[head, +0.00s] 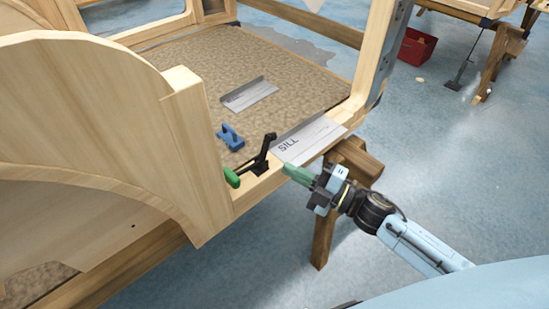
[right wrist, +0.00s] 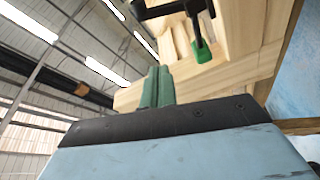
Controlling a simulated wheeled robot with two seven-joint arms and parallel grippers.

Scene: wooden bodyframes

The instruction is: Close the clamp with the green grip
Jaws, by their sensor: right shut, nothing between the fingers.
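The clamp (head: 264,155) is black with a green grip (head: 232,177) and sits on the front rail of the wooden bodyframe, beside the upright panel. Its green grip points left and a black arm stands up at a slant. In the right wrist view the green grip (right wrist: 202,50) hangs near the top, with black clamp parts (right wrist: 172,9) above it. My right gripper (head: 292,173) has green fingers pressed together and empty, just right of the clamp and apart from it. The fingers also show in the right wrist view (right wrist: 157,87). My left gripper is out of view.
A metal plate marked SILL (head: 312,140) lies on the rail right of the clamp. A blue object (head: 230,137) and another metal plate (head: 248,95) lie on the brown floor panel. The curved wooden panel (head: 100,110) blocks the left. A red bin (head: 415,47) stands far right.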

